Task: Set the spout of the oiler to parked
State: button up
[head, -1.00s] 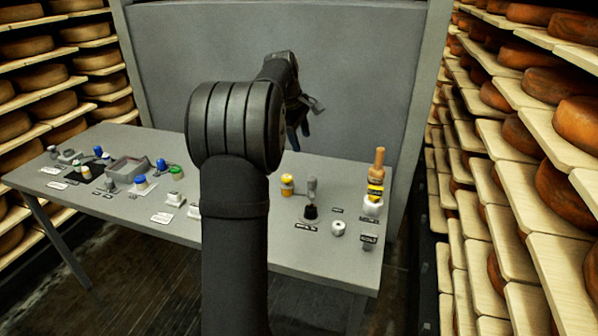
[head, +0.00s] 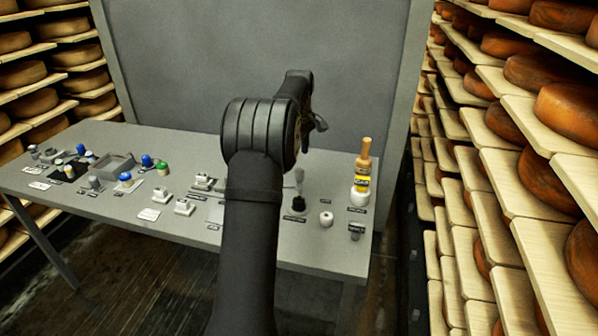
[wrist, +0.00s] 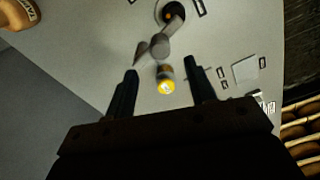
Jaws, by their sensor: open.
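A grey fitting with a dark round base, which looks like the oiler (wrist: 160,46), shows at the top centre of the wrist view, ahead of my fingertips. A pointed grey piece, perhaps its spout (wrist: 142,52), sticks out to the left. In the head view a grey upright piece on a black base (head: 299,177) stands right of my arm and seems to be the same thing. My gripper (wrist: 162,70) is open and empty above the table.
A white round piece (head: 326,219) is near the front edge. Cheese shelves flank the table (head: 140,232).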

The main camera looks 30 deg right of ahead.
aim_at(299, 170)
notch_tip(299, 170, down, 8)
jog(key=shift+r, duration=0.15)
grip_shut()
dwell(0.3)
